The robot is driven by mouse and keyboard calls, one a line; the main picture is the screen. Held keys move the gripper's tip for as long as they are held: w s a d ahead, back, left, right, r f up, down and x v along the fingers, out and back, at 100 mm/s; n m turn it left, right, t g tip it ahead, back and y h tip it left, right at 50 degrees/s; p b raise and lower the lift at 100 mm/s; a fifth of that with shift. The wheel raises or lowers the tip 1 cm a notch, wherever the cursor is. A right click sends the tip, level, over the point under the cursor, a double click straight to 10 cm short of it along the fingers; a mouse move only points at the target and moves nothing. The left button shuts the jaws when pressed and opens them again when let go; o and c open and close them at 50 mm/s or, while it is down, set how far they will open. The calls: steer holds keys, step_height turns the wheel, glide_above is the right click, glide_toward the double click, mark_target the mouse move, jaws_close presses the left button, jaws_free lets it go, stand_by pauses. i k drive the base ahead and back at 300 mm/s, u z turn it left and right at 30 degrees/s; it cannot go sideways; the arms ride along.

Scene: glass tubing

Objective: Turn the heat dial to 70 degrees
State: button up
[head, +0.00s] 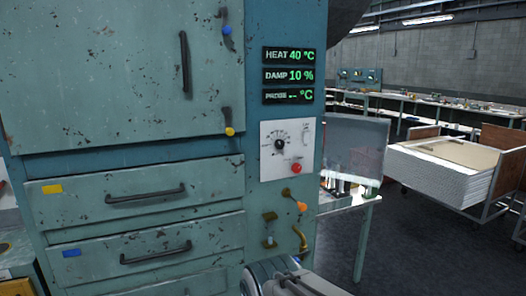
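The heat dial (279,144) is a small black knob with a ring of marks on a white control panel (265,167) on the front of a worn teal cabinet. The mark it points to is too small to read. The heat display (289,56) above it reads HEAT 40 °C in green. Below it, the damp display (289,76) reads 10 % and the probe display (289,96) shows dashes. Part of my arm shows at the bottom edge, below the panel. My gripper's fingers cannot be made out, and nothing touches the dial.
A red button (296,168) and a light switch (306,133) sit close to the dial. An orange-knobbed valve (301,206) and brass fittings (299,238) stick out below. Drawers with black handles (146,193) are at left. A cart (451,165) stands at right, with open floor before it.

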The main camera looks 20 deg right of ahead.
mark_target(279, 144)
steer(key=k, duration=0.55)
steer(key=z, duration=0.6)
steer(key=i, duration=1.65)
steer(key=u, duration=0.55)
